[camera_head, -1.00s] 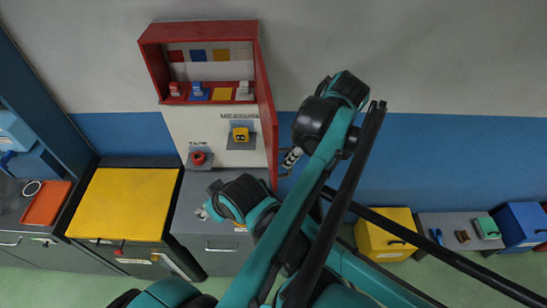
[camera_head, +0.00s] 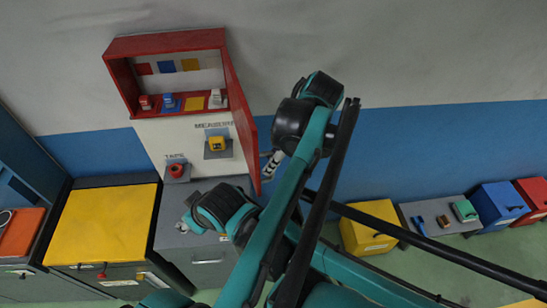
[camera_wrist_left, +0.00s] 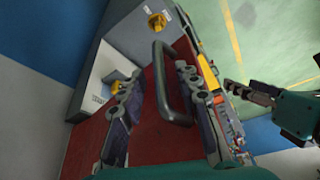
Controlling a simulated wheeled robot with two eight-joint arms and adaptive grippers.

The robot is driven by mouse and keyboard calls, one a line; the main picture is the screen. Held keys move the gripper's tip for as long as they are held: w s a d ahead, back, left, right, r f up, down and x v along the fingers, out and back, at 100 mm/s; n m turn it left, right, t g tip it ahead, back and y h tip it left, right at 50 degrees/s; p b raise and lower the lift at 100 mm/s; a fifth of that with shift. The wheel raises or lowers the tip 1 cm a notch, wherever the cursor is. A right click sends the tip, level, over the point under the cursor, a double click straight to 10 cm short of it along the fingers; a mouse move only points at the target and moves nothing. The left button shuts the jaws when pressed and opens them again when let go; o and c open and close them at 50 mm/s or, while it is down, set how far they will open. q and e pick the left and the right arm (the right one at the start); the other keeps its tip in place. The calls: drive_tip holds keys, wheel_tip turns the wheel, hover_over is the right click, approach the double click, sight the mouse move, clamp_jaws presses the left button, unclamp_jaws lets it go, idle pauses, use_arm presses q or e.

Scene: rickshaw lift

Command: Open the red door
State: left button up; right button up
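The red door (camera_head: 242,125) stands swung out from the right side of the red wall cabinet (camera_head: 112,75). In the left wrist view the door's red face (camera_wrist_left: 150,145) carries a dark bar handle (camera_wrist_left: 165,85). My left gripper (camera_head: 271,166) is at the door's outer face. In the wrist view its fingers (camera_wrist_left: 160,105) are spread on either side of the handle, with gaps visible. My right gripper (camera_head: 192,222) is lower, left of the door, over the grey cabinet; it also shows in the wrist view (camera_wrist_left: 250,92). Its finger opening is unclear.
Below the cabinet are a yellow item (camera_head: 217,144) and a red tape item (camera_head: 177,171) on small shelves. A yellow-topped cabinet (camera_head: 103,225) stands at left. Yellow (camera_head: 368,228) and blue (camera_head: 499,205) boxes stand along the wall at right. Blank wall lies right of the door.

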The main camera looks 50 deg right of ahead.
use_arm(q)
drive_tip(key=v, duration=1.2)
drive_tip(key=shift+w, duration=0.1)
